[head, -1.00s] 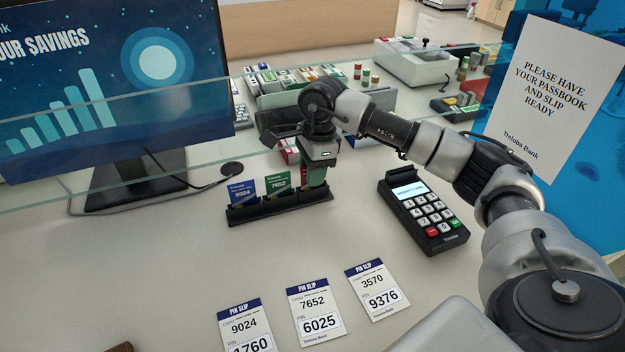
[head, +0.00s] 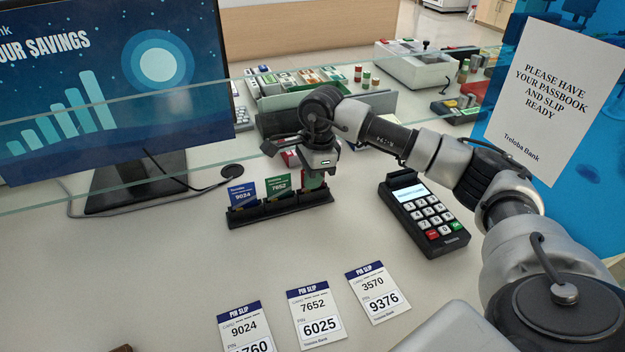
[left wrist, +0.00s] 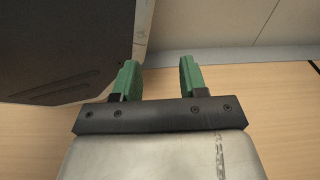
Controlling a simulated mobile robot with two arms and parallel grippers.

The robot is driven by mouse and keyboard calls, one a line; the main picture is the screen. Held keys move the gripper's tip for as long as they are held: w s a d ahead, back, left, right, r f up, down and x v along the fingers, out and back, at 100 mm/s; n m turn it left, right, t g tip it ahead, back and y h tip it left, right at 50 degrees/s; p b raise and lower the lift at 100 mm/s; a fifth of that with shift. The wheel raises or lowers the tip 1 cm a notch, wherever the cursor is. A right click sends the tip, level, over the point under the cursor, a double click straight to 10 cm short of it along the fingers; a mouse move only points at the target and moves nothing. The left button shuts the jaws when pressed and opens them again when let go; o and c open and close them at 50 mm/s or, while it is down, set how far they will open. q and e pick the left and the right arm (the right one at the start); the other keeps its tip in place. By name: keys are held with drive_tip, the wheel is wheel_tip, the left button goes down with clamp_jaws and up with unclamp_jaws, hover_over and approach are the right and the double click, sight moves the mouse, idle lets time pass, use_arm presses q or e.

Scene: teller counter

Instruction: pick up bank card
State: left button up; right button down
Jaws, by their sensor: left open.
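A blue bank card (head: 242,194) marked 9024 and a green bank card (head: 277,185) marked 7652 stand upright in a black card holder (head: 262,212) on the counter in the head view. My right gripper (head: 313,181) points down at the holder's right-hand slot, to the right of the green card. Its body hides most of that slot, and I cannot tell whether its fingers are closed on a card there. My left gripper (left wrist: 160,80) is open and empty in the left wrist view, with green fingertips apart. It is outside the head view.
A card terminal (head: 424,214) stands to the right of the holder. Several PIN slips (head: 316,314) lie in front. A glass panel (head: 120,192) and a monitor (head: 110,90) stand behind at left. A notice (head: 550,95) is at right.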

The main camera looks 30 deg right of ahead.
drive_tip(key=shift+r, duration=0.5)
use_arm(q)
drive_tip(key=shift+w+d+r, duration=0.15)
drive_tip(key=shift+w+r, duration=0.1)
drive_tip(key=shift+w, duration=0.25)
use_arm(e)
drive_tip(key=s+d+r, duration=0.8)
drive_tip(key=r, duration=0.2)
drive_tip(key=shift+s, duration=0.25)
use_arm(q)
drive_tip(key=s+a+f+p, duration=0.1)
drive_tip(key=s+p, duration=0.2)
drive_tip(key=s, duration=0.5)
drive_tip(key=shift+s+a+g+p, duration=0.3)
drive_tip(key=shift+s+a+p, duration=0.05)
drive_tip(key=shift+a, duration=0.05)
use_arm(e)
drive_tip(key=shift+r, duration=2.3)
use_arm(q)
drive_tip(key=shift+f, duration=0.1)
